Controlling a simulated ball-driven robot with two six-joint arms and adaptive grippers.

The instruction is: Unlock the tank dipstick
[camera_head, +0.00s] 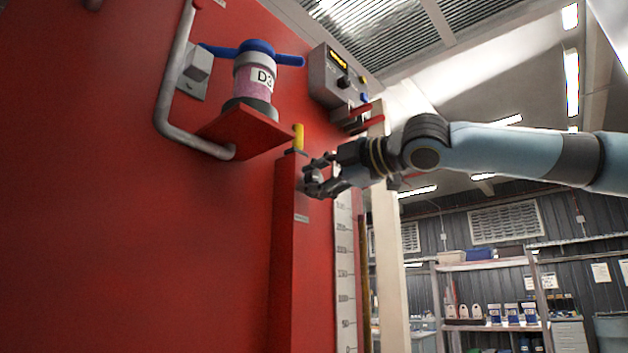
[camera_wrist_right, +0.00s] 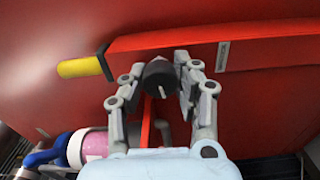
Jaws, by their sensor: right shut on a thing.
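The tank dipstick shows as a yellow handle (camera_head: 298,137) on top of a red upright housing (camera_head: 292,235) on the tank's side. The handle also shows in the wrist view (camera_wrist_right: 79,67), with a dark collar at its base. A dark round knob (camera_wrist_right: 160,78) with a white pointer line sits on the housing face below the handle. My right gripper (camera_head: 309,178) is at the upper housing, its fingers on both sides of the knob and shut on it. In the head view the fingers mostly hide the knob. My left gripper is not in view.
A pink canister (camera_head: 254,80) with a blue handle stands on a red shelf (camera_head: 245,130), beside a grey pipe (camera_head: 172,80). A control box (camera_head: 335,75) is on the tank at upper right. A white level scale (camera_head: 345,270) runs right of the housing. Shelving (camera_head: 490,265) stands behind.

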